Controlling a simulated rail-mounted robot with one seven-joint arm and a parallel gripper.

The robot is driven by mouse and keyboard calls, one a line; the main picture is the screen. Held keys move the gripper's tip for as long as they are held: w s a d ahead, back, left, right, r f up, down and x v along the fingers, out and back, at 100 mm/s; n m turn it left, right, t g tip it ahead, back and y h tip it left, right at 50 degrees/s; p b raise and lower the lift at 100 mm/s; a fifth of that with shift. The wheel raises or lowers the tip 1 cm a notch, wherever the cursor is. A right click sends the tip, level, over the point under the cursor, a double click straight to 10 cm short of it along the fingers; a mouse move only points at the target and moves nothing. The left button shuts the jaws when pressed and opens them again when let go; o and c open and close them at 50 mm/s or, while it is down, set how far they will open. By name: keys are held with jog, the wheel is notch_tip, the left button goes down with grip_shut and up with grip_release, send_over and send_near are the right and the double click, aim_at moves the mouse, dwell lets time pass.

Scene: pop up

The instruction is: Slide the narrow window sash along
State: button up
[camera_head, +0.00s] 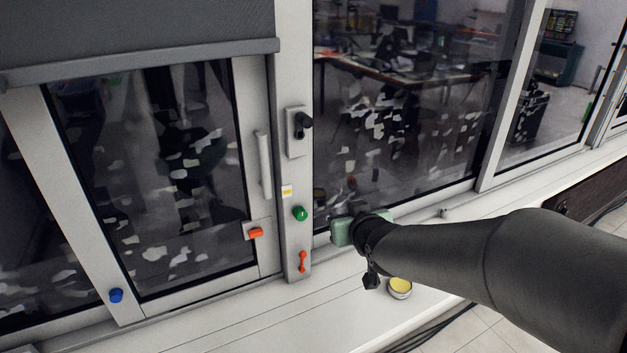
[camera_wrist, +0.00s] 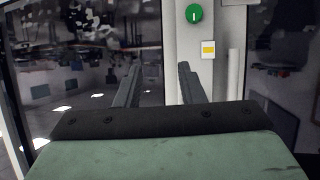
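The narrow window sash (camera_head: 240,110) is at the left in the head view, a pale frame around dark glass under a grey blind. A white vertical bar handle (camera_head: 264,165) is on its right stile, and a white upright bar (camera_wrist: 233,75) shows right of my fingers in the wrist view. My gripper (camera_wrist: 159,68) is open and empty, its two dark fingers pointing at the glass and white post. In the head view my gripper's green body is low in front of the larger pane, right of the post and apart from the handle; its fingers are hidden there.
An orange knob (camera_head: 256,232) and a blue knob (camera_head: 116,295) are at the left. A yellow-topped tin (camera_head: 400,288) stands on the sill.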

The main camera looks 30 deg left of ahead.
aim_at(265, 170)
jog(key=s+a+r+n+y, duration=0.1)
jog(key=a+r+y, duration=0.1)
jog(key=a, duration=0.5)
jog(key=s+a+r+n+y, duration=0.1)
jog(key=a+r+y, duration=0.2)
jog(key=a, duration=0.5)
jog(key=shift+s+y+p, duration=0.3)
jog(key=shift+y, duration=0.3)
jog(key=p+x, duration=0.4)
jog(key=x, duration=0.3)
jog(key=shift+c, duration=0.2)
jog(key=shift+f, duration=0.25)
jog(key=c, duration=0.7)
